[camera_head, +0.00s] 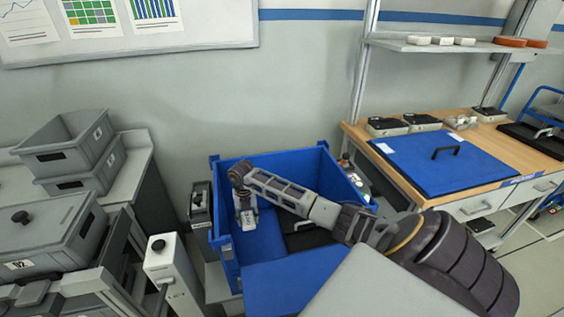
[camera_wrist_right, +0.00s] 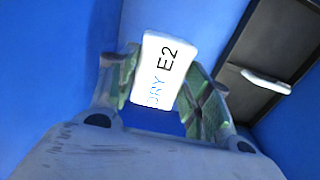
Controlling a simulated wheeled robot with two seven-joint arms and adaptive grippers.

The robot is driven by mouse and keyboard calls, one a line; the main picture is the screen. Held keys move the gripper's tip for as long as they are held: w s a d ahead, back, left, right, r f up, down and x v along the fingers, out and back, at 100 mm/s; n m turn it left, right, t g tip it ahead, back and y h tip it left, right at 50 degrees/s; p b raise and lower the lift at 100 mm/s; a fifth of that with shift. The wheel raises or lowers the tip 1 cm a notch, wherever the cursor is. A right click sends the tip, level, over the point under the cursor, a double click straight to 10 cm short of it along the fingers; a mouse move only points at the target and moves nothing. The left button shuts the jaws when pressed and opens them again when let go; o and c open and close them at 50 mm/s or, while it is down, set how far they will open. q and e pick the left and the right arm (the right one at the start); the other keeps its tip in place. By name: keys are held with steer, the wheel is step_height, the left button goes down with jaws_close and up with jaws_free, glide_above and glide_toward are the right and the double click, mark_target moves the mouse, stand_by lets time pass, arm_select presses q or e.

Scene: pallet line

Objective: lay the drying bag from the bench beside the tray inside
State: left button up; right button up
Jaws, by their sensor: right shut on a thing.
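A white drying bag marked "DRY E2" (camera_wrist_right: 158,72) is between the fingers of my right gripper (camera_wrist_right: 165,82), which is shut on it. In the head view, the right gripper (camera_head: 245,206) reaches down inside a blue crate (camera_head: 228,262), near its left wall, with the white bag (camera_head: 250,220) low at its tips. Whether the bag touches the crate floor, I cannot tell. A dark tray-like piece (camera_head: 304,240) with a handle lies in the crate to the right, partly behind my arm. It also shows in the wrist view (camera_wrist_right: 262,62). My left gripper is not in view.
A wooden bench (camera_head: 530,158) at right bears a blue lid (camera_head: 410,172) with a black handle and several small boxes. Grey bins (camera_head: 75,150) stand at left.

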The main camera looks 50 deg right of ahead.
mark_target(248, 224)
steer(key=shift+w+f+b, duration=0.1)
steer(key=shift+f+b, duration=1.85)
steer(key=shift+f, duration=0.25)
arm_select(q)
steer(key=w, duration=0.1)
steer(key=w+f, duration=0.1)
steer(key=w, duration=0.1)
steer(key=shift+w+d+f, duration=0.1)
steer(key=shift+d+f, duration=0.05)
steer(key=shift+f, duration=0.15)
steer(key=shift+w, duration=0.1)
